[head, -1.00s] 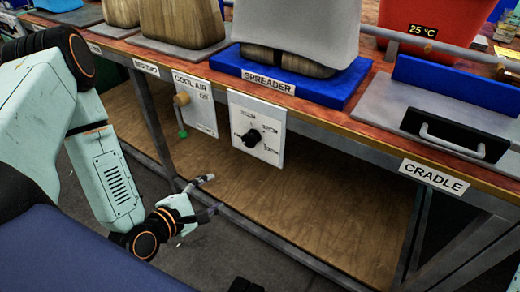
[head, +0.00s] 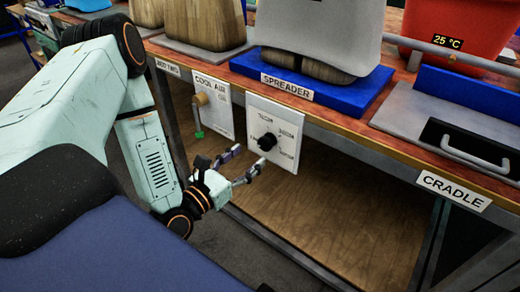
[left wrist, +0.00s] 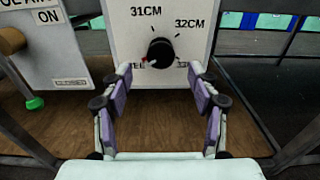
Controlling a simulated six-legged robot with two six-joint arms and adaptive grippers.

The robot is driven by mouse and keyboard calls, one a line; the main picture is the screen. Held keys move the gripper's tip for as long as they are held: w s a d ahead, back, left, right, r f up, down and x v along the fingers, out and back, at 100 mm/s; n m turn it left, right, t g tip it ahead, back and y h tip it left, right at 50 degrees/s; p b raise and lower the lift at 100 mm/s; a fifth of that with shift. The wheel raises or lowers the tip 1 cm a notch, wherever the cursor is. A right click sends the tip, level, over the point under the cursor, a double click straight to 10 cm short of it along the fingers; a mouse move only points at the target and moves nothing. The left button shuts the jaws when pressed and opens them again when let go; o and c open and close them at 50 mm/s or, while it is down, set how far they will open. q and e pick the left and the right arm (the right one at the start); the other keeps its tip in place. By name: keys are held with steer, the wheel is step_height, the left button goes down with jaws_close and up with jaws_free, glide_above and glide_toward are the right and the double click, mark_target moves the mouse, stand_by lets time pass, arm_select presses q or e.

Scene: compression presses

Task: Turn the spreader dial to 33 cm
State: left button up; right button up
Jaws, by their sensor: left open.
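The spreader dial is a black round knob (head: 266,142) on a white panel (head: 285,120) below the SPREADER sign. In the left wrist view the knob (left wrist: 160,52) shows a red mark on its lower left side, towards a partly hidden label. The 31CM and 32CM labels are readable above and right of it; a lower right label is partly covered by a finger. My left gripper (head: 250,157) is open and empty, in front of and just below the knob. In the left wrist view its fingers (left wrist: 160,73) stand left and right below the knob, apart from it.
A COOL AIR panel (head: 213,100) with a brass-coloured knob and green tip is left of the dial. The blue spreader base (head: 325,92) and wooden table edge are above. A CRADLE sign (head: 453,188) is at the right. The space under the table is open.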

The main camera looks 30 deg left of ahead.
mark_target(263, 145)
arm_select(q)
steer(key=w, duration=0.1)
steer(key=w+b, duration=0.1)
steer(key=w, duration=0.3)
steer(key=shift+w+d, duration=0.2)
steer(key=shift+d, duration=0.1)
steer(key=shift+c, duration=0.4)
steer(key=c, duration=1.1)
